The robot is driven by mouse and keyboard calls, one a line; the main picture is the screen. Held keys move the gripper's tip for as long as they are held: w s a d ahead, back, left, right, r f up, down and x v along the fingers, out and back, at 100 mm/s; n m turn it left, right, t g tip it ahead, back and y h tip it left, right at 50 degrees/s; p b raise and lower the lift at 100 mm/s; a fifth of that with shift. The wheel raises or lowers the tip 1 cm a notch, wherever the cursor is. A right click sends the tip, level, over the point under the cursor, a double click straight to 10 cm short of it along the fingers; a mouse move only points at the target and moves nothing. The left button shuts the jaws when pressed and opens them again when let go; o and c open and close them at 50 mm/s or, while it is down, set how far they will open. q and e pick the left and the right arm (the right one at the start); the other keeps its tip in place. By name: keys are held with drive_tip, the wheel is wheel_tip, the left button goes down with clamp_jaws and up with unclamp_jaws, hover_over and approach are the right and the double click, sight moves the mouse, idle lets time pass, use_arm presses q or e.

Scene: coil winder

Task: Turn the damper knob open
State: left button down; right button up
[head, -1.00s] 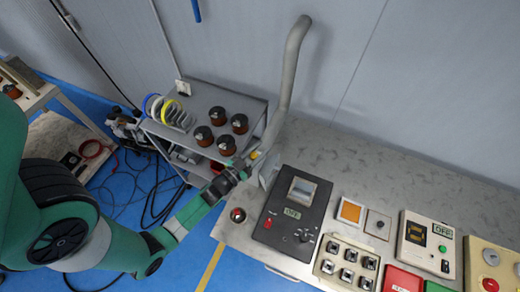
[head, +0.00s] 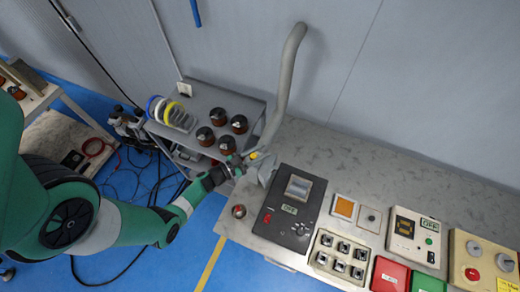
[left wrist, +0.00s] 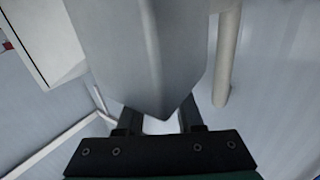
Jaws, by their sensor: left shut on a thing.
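The grey fume duct (head: 289,85) comes down the wall to a flared grey hood (head: 266,168) at the bench's left end. A small yellow part (head: 254,155) shows on the duct just above the hood, where the damper knob seems to be. My left gripper (head: 243,164) reaches it from the left and is shut on the knob, which its fingers mostly hide. In the left wrist view the hood (left wrist: 145,50) fills the middle, and the two fingers (left wrist: 158,122) stand below it. The knob's angle cannot be made out. My right gripper is out of view.
A grey cart (head: 207,96) with several copper spools stands behind my left forearm. A black control box (head: 290,208) sits right of the hood. Switch panels (head: 343,258) line the bench's front. The bench (head: 370,165) behind them is clear.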

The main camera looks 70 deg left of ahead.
use_arm(q)
drive_tip(key=c, duration=0.5)
unclamp_jaws()
drive_tip(key=shift+c, duration=0.2)
drive_tip(key=shift+s, duration=0.1)
drive_tip(key=shift+s, duration=0.4)
drive_tip(key=s+d+p, duration=0.1)
drive_tip(key=s+d, duration=0.1)
drive_tip(key=s, duration=0.8)
drive_tip(key=shift+s, duration=0.2)
